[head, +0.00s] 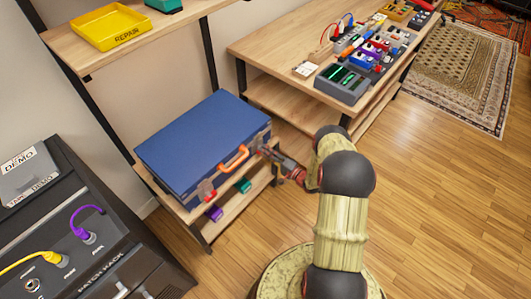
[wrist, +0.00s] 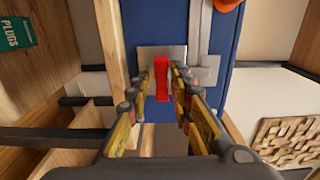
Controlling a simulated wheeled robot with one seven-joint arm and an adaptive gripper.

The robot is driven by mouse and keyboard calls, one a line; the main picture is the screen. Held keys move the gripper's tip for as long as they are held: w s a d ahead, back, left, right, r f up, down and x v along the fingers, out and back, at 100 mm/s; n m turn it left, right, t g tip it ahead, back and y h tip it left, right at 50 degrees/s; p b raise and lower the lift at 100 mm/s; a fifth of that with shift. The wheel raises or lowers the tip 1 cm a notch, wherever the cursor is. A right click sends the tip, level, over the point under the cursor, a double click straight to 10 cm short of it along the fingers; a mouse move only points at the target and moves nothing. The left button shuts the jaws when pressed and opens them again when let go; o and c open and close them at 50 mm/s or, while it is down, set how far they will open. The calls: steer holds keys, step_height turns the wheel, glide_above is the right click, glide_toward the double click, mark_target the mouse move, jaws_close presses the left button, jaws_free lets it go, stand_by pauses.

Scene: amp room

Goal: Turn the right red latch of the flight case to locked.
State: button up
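The blue flight case (head: 200,142) lies on a wooden shelf, with an orange handle (head: 234,158) on its front. Its left red latch (head: 206,190) shows in the head view. My gripper (head: 264,149) is at the right end of the case front and hides the right latch there. In the wrist view, the right red latch (wrist: 162,82) stands lengthwise up the picture on a pale metal plate (wrist: 150,54). My gripper (wrist: 161,78) is open, its fingers on both sides of the latch with small gaps visible. Whether the fingertips touch it is unclear.
The shelf (head: 192,214) has purple and green items below the case. A yellow REPAIR tray (head: 108,28) sits on the shelf above. A bench (head: 285,48) with pedals stands at the right, and a black patch rack (head: 85,235) at the left. The floor at the right is clear.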

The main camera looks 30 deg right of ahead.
steer(key=shift+o, duration=1.3)
steer(key=shift+d, duration=0.1)
steer(key=v, duration=1.2)
steer(key=shift+r, duration=0.1)
